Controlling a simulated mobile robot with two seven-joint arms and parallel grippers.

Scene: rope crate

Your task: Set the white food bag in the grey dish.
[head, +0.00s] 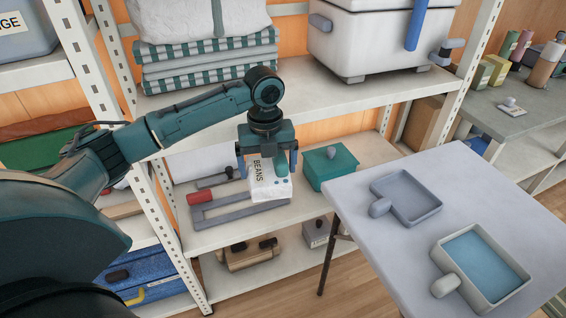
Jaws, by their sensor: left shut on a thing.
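The white food bag (268,186), lettered BEANS, is in my left gripper (267,163), which points down and is shut on the bag's upper part. The bag is upright in front of the middle shelf of the rack; I cannot tell whether its bottom touches the shelf. The grey dish (422,211), shallow and square with a stubby handle at its left, lies on the table to the right of the bag and looks empty. My right gripper is not in view.
A second dish (441,254) with a pale rim and blue inside is nearer on the table (358,193). A green box (330,168) stands right of the bag. A grey frame-like tool with a red grip (202,198) lies left. A white cooler (365,45) sits on the shelf above.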

